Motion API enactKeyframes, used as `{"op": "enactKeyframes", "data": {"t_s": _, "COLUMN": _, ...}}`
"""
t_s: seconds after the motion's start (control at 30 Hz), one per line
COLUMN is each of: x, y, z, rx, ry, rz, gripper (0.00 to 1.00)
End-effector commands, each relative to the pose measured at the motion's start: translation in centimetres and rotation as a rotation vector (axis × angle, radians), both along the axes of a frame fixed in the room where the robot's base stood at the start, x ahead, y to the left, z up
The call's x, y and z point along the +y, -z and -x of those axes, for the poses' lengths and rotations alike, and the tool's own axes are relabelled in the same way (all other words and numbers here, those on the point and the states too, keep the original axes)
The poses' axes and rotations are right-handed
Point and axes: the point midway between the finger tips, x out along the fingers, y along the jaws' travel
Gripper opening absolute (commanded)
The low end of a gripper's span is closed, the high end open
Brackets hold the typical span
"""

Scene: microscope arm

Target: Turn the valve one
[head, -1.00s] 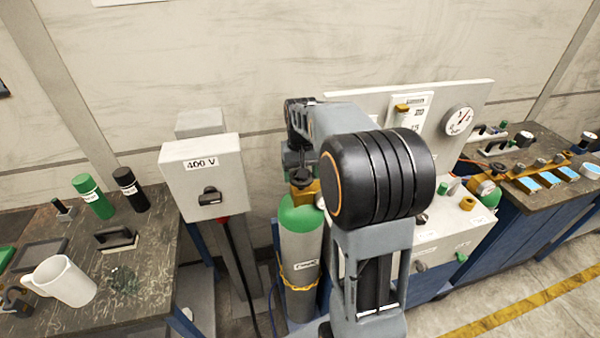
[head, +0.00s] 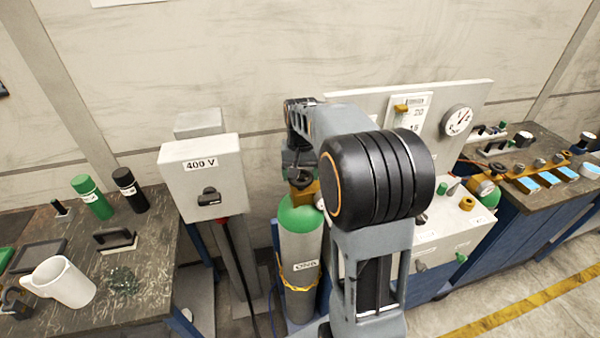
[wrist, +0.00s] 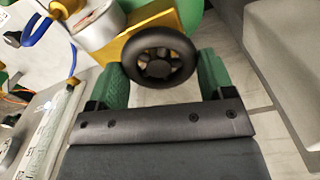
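The valve is a black handwheel (wrist: 160,55) on a brass-coloured valve body (wrist: 150,25), seen close in the wrist view. In the head view the handwheel (head: 301,181) shows on top of the green-topped grey gas cylinder (head: 301,245). My gripper (wrist: 163,75) has its two green fingers on either side of the wheel's rim, one left and one right. The fingers are set apart by about the wheel's width. I cannot tell whether they press on the rim. In the head view my arm hides the fingertips.
A grey 400 V switch box (head: 202,180) stands left of the cylinder. A panel with a round gauge (head: 458,120) is at the right. The left bench (head: 150,250) holds a white mug (head: 62,283) and bottles. The right bench carries a manifold.

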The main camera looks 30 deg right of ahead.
Motion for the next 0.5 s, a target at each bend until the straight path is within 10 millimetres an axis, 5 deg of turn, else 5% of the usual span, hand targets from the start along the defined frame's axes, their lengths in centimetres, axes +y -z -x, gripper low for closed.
{"op": "enactKeyframes", "data": {"t_s": 0.27, "x": 0.0, "y": -0.05, "z": -0.02, "rx": -0.001, "ry": 0.0, "rz": 0.0, "gripper": 1.0}}
{"op": "enactKeyframes", "data": {"t_s": 0.5, "x": 0.0, "y": -0.13, "z": -0.01, "rx": -0.001, "ry": -0.001, "rz": 0.0, "gripper": 1.0}}
